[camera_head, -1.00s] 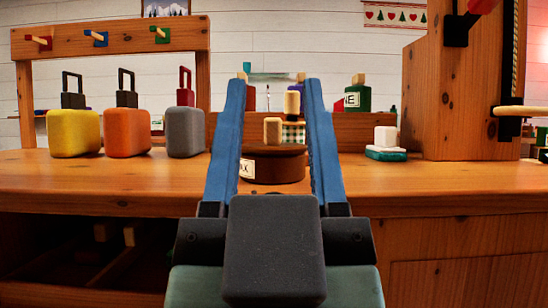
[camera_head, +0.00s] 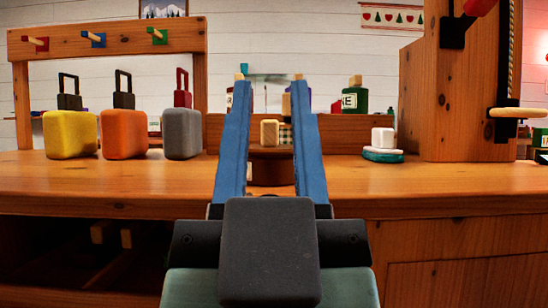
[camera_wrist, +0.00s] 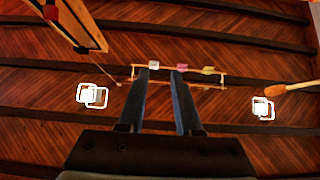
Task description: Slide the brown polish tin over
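The brown polish tin (camera_head: 271,173) stands on the wooden worktop (camera_head: 445,180). A pale wooden block (camera_head: 270,133) shows just above its lid. My gripper (camera_head: 270,80) has two blue fingers pointing forward and up, with a clear gap between them. Whether the fingers touch the tin cannot be told. The wrist view shows the finger pair (camera_wrist: 162,72) apart with nothing between them but background, and the tin is not seen there.
Yellow (camera_head: 70,134), orange (camera_head: 124,133) and grey (camera_head: 182,134) blocks with handles stand left, below a peg rack (camera_head: 105,38). A green-and-white stack (camera_head: 383,150) and a tall wooden post (camera_head: 460,100) stand right. A green bottle (camera_head: 355,100) is behind.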

